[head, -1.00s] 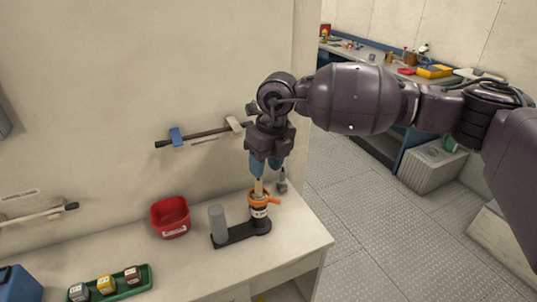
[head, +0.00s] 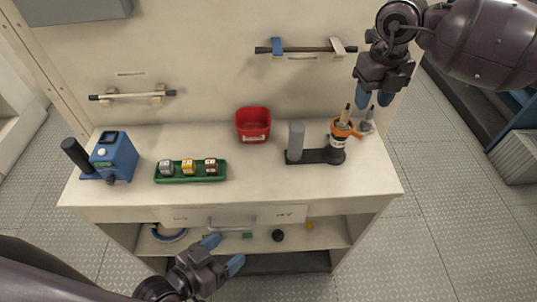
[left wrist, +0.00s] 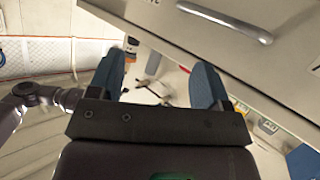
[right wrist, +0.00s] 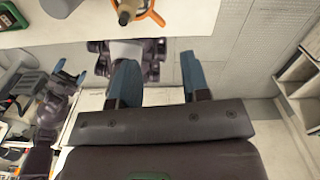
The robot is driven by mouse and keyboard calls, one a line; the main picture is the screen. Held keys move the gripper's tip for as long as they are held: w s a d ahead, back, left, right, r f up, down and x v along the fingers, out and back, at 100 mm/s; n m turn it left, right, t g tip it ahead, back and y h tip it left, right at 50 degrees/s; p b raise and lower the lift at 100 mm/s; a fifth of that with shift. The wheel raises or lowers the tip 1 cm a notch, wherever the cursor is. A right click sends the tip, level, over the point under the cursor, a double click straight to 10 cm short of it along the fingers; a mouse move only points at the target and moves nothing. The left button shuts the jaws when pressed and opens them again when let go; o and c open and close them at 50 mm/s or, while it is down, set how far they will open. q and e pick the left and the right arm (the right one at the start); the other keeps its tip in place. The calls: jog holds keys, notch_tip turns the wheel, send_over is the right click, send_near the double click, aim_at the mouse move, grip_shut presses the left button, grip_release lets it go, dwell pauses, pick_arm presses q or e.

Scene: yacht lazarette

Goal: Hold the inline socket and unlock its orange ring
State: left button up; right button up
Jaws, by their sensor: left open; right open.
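The inline socket (head: 337,143) stands upright at the right end of a dark base on the bench. Its orange ring (head: 343,129) sits around the top, with a lever pointing right and a tan stub (head: 347,112) rising from it. My right gripper (head: 373,98) is open and empty, above and slightly right of the socket, apart from it. The ring (right wrist: 150,14) also shows at the top of the right wrist view, beyond the fingers (right wrist: 158,75). My left gripper (head: 224,254) is open and empty, low in front of the bench; its spread fingers (left wrist: 158,82) show in the left wrist view.
A grey post (head: 296,143) stands on the base's left end. A grey fitting (head: 368,121) is right of the socket. A red bin (head: 253,125), a green tray (head: 190,178) of small blocks and a blue box (head: 114,157) stand further left. The front bench top is clear.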

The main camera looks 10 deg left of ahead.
pick_arm(q)
jog(key=s+d+r+g+h, duration=0.1)
jog(key=s+d+r+h, duration=0.35)
jog(key=s+d, duration=0.2)
jog(key=m+t+y, duration=0.2)
jog(key=m, duration=2.4)
send_near(292, 136)
jog(key=s+f, duration=0.2)
jog(key=s+d+f, duration=0.1)
jog(key=s+f, duration=0.1)
jog(key=shift+s+f, duration=0.3)
jog(key=w+r+m+t, duration=0.3)
jog(key=w+r+m, duration=0.2)
jog(key=w+m, duration=0.3)
jog(key=w+d+m, duration=0.1)
jog(key=w+d, duration=0.1)
jog(key=w+d+f+m, duration=0.1)
jog(key=w+d, duration=0.1)
jog(key=w+d+f+m, duration=0.1)
jog(key=w+d+m, duration=0.1)
jog(key=shift+d+y, duration=0.15)
jog(key=shift+y, duration=0.1)
jog(key=shift+c, duration=0.4)
jog(key=c, duration=1.1)
